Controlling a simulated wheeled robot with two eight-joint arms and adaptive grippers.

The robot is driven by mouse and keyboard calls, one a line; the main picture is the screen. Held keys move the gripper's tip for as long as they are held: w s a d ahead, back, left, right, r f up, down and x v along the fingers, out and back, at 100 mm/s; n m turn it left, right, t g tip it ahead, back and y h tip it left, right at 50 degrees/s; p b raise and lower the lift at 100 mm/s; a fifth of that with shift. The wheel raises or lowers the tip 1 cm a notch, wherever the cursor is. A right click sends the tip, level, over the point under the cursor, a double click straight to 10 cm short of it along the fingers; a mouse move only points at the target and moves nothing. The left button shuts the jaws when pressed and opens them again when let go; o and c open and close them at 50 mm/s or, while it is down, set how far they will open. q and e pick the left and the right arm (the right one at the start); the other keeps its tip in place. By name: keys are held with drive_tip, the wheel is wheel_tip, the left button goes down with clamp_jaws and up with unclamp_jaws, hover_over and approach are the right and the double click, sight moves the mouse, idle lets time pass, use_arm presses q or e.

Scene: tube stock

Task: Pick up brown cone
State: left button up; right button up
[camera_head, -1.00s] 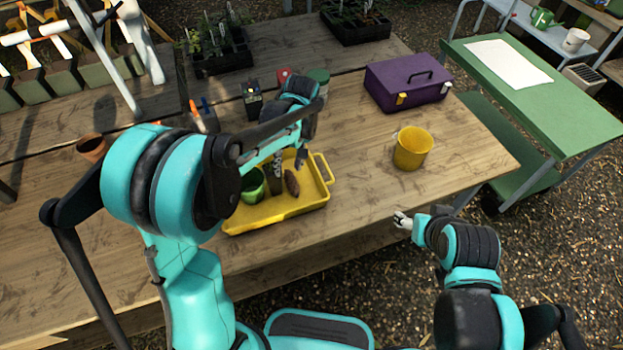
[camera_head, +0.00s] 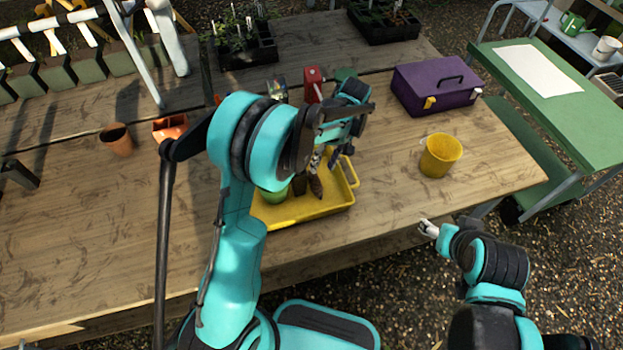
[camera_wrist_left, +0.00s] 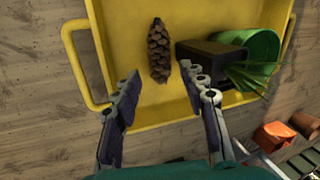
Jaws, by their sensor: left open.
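The brown cone (camera_wrist_left: 159,52), a scaly pine cone, lies in the yellow tray (camera_wrist_left: 110,20) in the left wrist view. In the head view the cone (camera_head: 316,187) shows at the right part of the tray (camera_head: 318,211), partly under my left gripper. My left gripper (camera_wrist_left: 165,92) is open, its fingers on either side of the cone's near end in the picture, and nothing is between them. I cannot tell its exact height above the tray. In the head view my left gripper (camera_head: 325,160) hangs over the tray. My right gripper (camera_head: 429,229) is off the table's front edge.
A yellow bucket (camera_head: 440,156) and purple toolbox (camera_head: 437,84) stand to the right. Terracotta pots (camera_head: 117,140) stand left. Table between tray and bucket is clear.

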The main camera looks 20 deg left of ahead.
sight(317, 181)
use_arm(q)
drive_tip(key=b+x, duration=0.1)
drive_tip(key=x, duration=0.2)
drive_tip(key=b+x, duration=0.2)
drive_tip(key=x, duration=0.3)
drive_tip(key=shift+s+d, duration=0.1)
drive_tip(key=shift+r, duration=0.1)
drive_tip(key=c, duration=0.9)
